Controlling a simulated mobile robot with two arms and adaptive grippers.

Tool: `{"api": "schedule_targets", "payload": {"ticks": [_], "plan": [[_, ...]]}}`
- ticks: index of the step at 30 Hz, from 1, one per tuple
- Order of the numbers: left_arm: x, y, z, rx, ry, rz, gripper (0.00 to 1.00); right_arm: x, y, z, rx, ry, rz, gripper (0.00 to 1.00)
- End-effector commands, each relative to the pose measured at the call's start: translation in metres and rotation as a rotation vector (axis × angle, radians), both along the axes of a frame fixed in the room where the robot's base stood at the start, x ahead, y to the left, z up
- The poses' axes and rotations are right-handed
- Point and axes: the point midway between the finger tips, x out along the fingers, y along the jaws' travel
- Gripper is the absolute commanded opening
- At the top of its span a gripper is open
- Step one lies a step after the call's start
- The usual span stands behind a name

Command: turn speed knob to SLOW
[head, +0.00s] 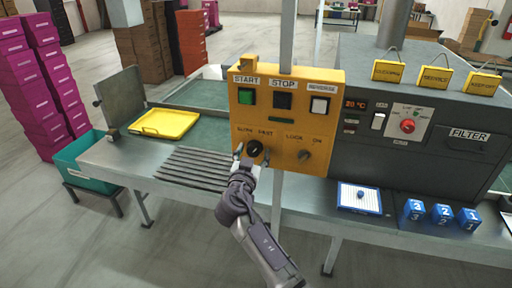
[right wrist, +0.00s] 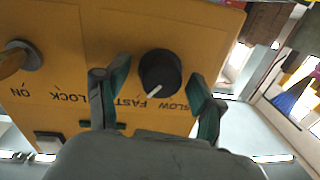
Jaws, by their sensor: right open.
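The yellow control panel (head: 285,130) carries START, STOP and REVERSE buttons along its top. The black speed knob (head: 255,148) is below, with SLOW and FAST labels by it. In the right wrist view the knob (right wrist: 160,70) appears upside down, its white pointer slanting down-left toward the FAST side. My right gripper (head: 250,158) is at the panel, open. Its two fingers (right wrist: 157,82) stand on either side of the knob, with visible gaps between. My left gripper is not in view.
The LOCK/ON switch (head: 304,155) sits right of the knob on the same panel. A yellow tray (head: 165,123) lies on the bench at left. Blue numbered blocks (head: 442,213) and a white pad (head: 360,198) lie at right. A grey post (head: 289,40) stands behind the panel.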

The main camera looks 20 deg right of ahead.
Motion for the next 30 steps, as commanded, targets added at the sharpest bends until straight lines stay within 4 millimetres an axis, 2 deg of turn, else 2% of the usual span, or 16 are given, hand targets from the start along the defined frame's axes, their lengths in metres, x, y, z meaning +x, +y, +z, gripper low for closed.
{"api": "schedule_targets", "payload": {"ticks": [7,15,18,30], "plan": [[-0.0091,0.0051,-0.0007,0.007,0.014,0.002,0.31,-0.0001,0.0002,-0.0005,0.000,0.001,0.000,0.66],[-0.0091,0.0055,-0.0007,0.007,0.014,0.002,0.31,-0.0001,0.0001,-0.0004,0.000,0.001,0.000,0.21],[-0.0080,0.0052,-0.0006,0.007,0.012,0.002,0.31,0.0000,0.0000,-0.0004,0.000,0.001,0.000,0.08],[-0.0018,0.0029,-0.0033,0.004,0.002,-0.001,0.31,0.0000,0.0002,-0.0002,-0.072,0.048,0.001,0.08]]}}
